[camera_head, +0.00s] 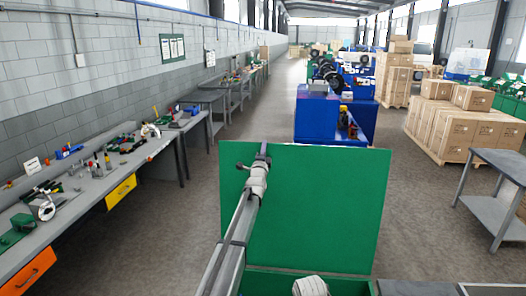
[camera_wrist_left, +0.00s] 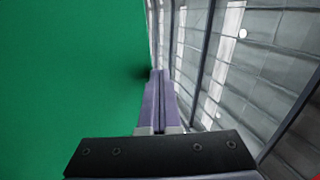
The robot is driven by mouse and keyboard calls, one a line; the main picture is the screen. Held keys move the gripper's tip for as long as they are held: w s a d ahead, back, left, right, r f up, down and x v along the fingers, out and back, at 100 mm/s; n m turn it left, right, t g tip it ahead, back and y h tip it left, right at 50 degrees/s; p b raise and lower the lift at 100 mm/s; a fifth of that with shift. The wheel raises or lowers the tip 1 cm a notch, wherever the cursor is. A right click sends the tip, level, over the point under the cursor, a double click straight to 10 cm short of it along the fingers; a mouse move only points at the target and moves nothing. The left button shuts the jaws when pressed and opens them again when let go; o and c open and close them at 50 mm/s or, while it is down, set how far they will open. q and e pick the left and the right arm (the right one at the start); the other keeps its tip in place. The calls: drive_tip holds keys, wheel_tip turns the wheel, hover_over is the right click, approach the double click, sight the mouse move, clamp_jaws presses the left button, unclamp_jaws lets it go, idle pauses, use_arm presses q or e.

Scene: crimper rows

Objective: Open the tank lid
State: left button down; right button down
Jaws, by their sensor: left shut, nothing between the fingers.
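The green tank lid (camera_head: 320,210) stands raised, roughly upright, in the middle of the head view. Below it a strip of the green tank (camera_head: 275,282) shows at the bottom edge. My left arm reaches up across the lid's left part. My left gripper (camera_head: 264,149) is at the lid's top edge, shut and empty. In the left wrist view the closed fingers (camera_wrist_left: 159,90) point away from me, and the green lid (camera_wrist_left: 70,70) fills the left side close beside them. I cannot tell whether they touch it. My right gripper does not show.
A grey workbench (camera_head: 95,190) with tools and drawers runs along the left wall. Blue machines (camera_head: 320,112) stand behind the lid. Stacked cartons (camera_head: 465,130) and a grey table (camera_head: 500,165) are on the right. The aisle floor (camera_head: 265,110) is clear.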

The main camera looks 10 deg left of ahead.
use_arm(q)
drive_tip(key=shift+w, duration=1.05)
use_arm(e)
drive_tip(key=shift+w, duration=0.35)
use_arm(q)
drive_tip(key=shift+s, duration=0.15)
